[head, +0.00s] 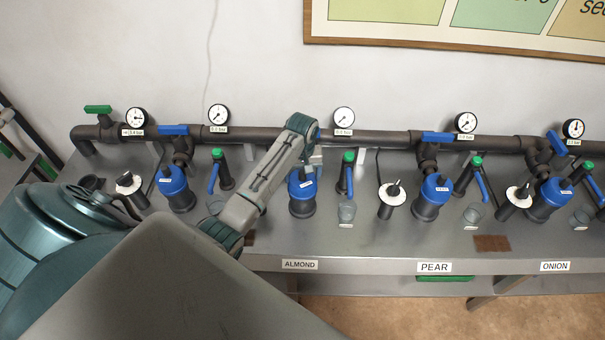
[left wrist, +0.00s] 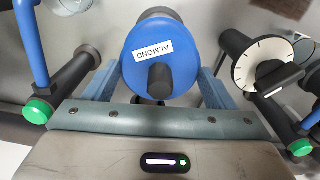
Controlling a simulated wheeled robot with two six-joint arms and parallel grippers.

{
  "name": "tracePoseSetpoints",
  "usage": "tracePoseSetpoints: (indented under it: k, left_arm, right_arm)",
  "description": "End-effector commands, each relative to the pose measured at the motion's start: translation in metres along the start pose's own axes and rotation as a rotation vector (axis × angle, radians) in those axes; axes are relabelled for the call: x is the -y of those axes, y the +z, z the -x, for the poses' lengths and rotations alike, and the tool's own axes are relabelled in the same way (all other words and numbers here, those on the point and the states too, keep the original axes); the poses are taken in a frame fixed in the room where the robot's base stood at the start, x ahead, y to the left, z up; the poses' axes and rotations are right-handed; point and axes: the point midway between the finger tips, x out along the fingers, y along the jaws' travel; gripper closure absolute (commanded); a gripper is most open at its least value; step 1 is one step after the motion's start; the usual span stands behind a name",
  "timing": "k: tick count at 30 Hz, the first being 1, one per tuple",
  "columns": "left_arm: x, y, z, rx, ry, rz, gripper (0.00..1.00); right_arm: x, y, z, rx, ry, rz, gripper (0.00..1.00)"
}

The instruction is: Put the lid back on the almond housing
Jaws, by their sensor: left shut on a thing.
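The blue lid (left wrist: 145,60) labelled ALMOND, with a dark central knob, fills the middle of the left wrist view. My left gripper (left wrist: 160,74) has one finger on each side of it and is shut on it. In the head view the blue lid (head: 298,188) is at the dark almond housing (head: 302,209), above the ALMOND sign (head: 300,265). My left gripper (head: 315,160) reaches down over it from behind. The lid looks level and in line with the housing; I cannot tell whether it is seated or slightly above. My right gripper is not in view.
A green-capped pipe with a blue lever (head: 347,172) and a clear cup (head: 347,212) stand close right of the housing. A white-dialled dark cylinder (head: 392,200) is farther right. The pear housing (head: 433,199) has its blue lid on. A dark pipe (head: 385,138) runs behind.

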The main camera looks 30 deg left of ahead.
Motion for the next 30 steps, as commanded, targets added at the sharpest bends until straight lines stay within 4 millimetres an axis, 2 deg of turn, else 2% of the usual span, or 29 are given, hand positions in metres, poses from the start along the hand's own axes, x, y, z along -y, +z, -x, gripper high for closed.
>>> tracePoseSetpoints:
  k: [8, 9, 12, 30]
  left_arm:
    - [-0.0002, -0.0001, 0.0, 0.0, 0.0, 0.0, 0.45]
    - [-0.0002, -0.0001, 0.0, 0.0, 0.0, 0.0, 0.18]
    - [-0.0002, -0.0001, 0.0, 0.0, 0.0, 0.0, 0.0]
    - [-0.0002, -0.0003, 0.0015, -0.001, 0.0, 0.0, 0.0]
  right_arm:
    - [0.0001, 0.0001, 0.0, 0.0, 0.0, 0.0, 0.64]
    - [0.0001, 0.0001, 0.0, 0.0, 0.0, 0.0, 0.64]
    - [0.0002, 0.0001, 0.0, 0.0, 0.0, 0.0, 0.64]
    - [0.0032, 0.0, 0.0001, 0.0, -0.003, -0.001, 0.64]
